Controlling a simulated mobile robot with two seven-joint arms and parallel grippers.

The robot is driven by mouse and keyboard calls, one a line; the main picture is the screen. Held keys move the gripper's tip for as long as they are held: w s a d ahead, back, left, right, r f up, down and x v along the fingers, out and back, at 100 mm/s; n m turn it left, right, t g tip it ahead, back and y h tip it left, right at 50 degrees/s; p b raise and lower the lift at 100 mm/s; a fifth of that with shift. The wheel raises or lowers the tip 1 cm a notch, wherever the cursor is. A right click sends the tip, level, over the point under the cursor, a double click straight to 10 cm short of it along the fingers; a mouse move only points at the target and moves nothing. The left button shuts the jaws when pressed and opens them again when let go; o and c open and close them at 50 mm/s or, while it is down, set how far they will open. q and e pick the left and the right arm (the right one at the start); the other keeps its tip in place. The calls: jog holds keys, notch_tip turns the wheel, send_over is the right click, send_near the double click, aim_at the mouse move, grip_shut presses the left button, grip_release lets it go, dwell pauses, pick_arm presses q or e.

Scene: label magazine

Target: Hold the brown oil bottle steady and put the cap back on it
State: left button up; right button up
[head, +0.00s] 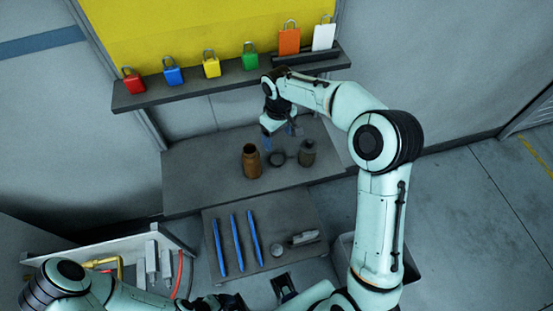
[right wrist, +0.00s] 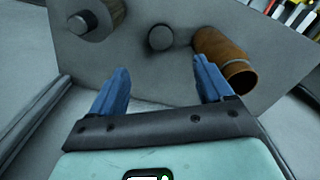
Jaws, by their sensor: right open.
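The brown bottle (head: 251,162) stands upright with an open mouth on the grey shelf surface; it also shows in the right wrist view (right wrist: 218,55). A small dark round piece, apparently the cap (head: 277,159), lies between it and a grey-olive bottle (head: 307,153). In the right wrist view the cap (right wrist: 161,37) sits ahead of the fingers, between the two bottles. My right gripper (head: 279,137) is open and empty, its blue fingers apart above and behind the cap, touching nothing visible. My left arm is at the bottom left; its gripper (head: 225,300) is dark and partly cut off.
A shelf (head: 190,91) with several coloured padlocks runs above the work surface. A lower grey table (head: 215,217) holds blue pens and small metal pieces. A white tray (head: 178,236) with tools stands at the left. Free surface lies left of the brown bottle.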

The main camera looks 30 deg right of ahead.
send_over(277, 159)
jog(key=f, duration=0.7)
jog(key=shift+s+d, duration=0.1)
jog(key=shift+s, duration=0.1)
jog(key=shift+f, duration=0.2)
notch_tip(277, 159, down, 5)
jog(key=shift+w+f, duration=0.1)
jog(key=shift+c, duration=0.4)
jog(key=c, duration=1.1)
